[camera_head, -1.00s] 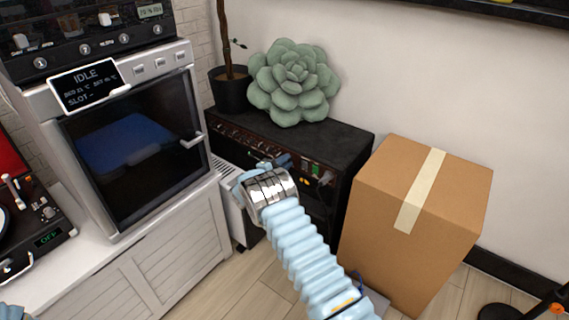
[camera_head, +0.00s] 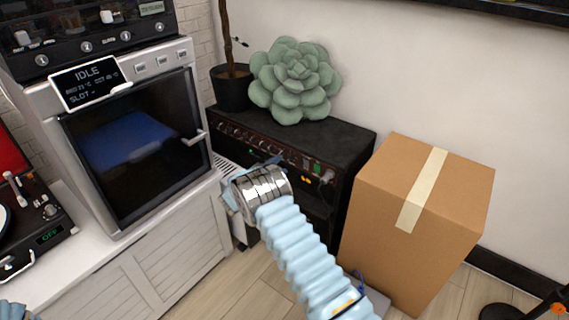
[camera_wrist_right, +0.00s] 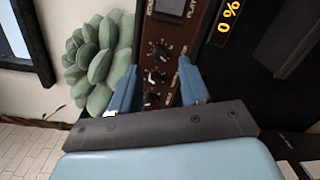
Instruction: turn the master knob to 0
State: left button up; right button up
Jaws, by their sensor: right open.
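The black amplifier (camera_head: 330,134) stands against the wall, with a row of knobs and lights along its brown front panel (camera_head: 240,133). In the right wrist view several dark knobs (camera_wrist_right: 155,76) with pale markings show on that panel; the labels are too small to read, so I cannot tell which is the master. A yellow readout (camera_wrist_right: 228,20) at the top shows "0 %", cut by the frame edge. My right gripper (camera_head: 268,163) is in front of the panel. In the wrist view its blue fingers (camera_wrist_right: 160,82) are apart, with knobs showing between them and nothing visibly held.
A green succulent (camera_head: 295,80) and a potted plant (camera_head: 232,90) are at the amplifier's top and left end. A cardboard box (camera_head: 415,220) stands close on the right. A white cabinet with an oven-like machine (camera_head: 135,150) is on the left. Some floor shows below.

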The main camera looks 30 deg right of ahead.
jog(key=v, duration=0.9)
jog(key=shift+a, duration=0.25)
jog(key=shift+s+f, duration=0.1)
jog(key=s+a+f+m+t+y, duration=0.1)
jog(key=s+a+f+m+y, duration=0.2)
jog(key=f+y, duration=0.45)
jog(key=s+a+f+m+t+y, duration=0.1)
jog(key=s+a+f+y, duration=0.3)
jog(key=f, duration=0.6)
jog(key=s+a+m+g+y, duration=0.2)
jog(key=s+a+y, duration=0.1)
jog(key=s, duration=0.6)
jog(key=s+a+f+m+g+y, duration=0.1)
jog(key=s+a+m+g+y, duration=0.1)
jog(key=s+a, duration=0.3)
jog(key=s+a+f+m+g+y, duration=0.1)
jog(key=s+a+m+g+y, duration=0.1)
jog(key=s, duration=1.1)
jog(key=a+g+y, duration=0.1)
jog(key=a+y, duration=0.1)
jog(key=shift+s+a+f+g, duration=0.25)
jog(key=shift+s+a+g, duration=0.05)
jog(key=shift+s+g, duration=0.1)
jog(key=shift+d, duration=0.1)
